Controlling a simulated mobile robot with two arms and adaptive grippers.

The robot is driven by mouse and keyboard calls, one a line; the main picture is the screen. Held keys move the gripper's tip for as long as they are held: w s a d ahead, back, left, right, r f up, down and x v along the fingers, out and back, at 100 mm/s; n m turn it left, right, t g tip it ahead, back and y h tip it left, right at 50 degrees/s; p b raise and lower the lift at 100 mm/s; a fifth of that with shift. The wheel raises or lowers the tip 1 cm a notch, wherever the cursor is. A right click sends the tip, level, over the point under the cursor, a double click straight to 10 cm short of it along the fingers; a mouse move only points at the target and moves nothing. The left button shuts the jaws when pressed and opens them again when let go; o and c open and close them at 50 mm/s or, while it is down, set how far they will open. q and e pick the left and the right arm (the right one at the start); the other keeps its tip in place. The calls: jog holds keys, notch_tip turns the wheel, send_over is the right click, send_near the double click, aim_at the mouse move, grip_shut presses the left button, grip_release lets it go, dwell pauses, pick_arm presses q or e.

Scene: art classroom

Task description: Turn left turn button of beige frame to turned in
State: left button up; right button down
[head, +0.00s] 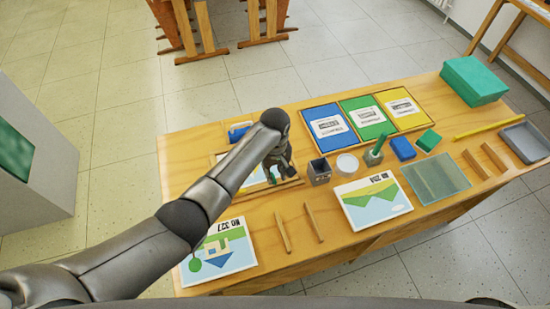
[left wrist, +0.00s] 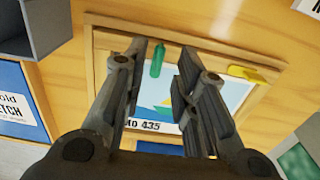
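The beige frame (head: 265,190) lies flat on the wooden table under my left arm, which hides much of it. In the left wrist view the frame's beige rim (left wrist: 215,47) surrounds a picture marked No 435. A green turn button (left wrist: 157,60) sits at the rim and points inward over the picture. A yellow turn button (left wrist: 247,74) lies along the rim to its right. My left gripper (head: 281,176) is over the frame; in the left wrist view its fingers (left wrist: 163,55) are apart, either side of the green button. Contact cannot be told. My right gripper is not in view.
Picture sheets (head: 218,250) and wooden strips (head: 283,229) lie nearer. Blue, green and yellow folders (head: 330,127) lie behind. A green box (head: 472,81) is far right.

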aim_at(275, 180)
pick_arm(q)
notch_tip(275, 180, up, 8)
jog(key=shift+r, duration=0.2)
dwell(0.6)
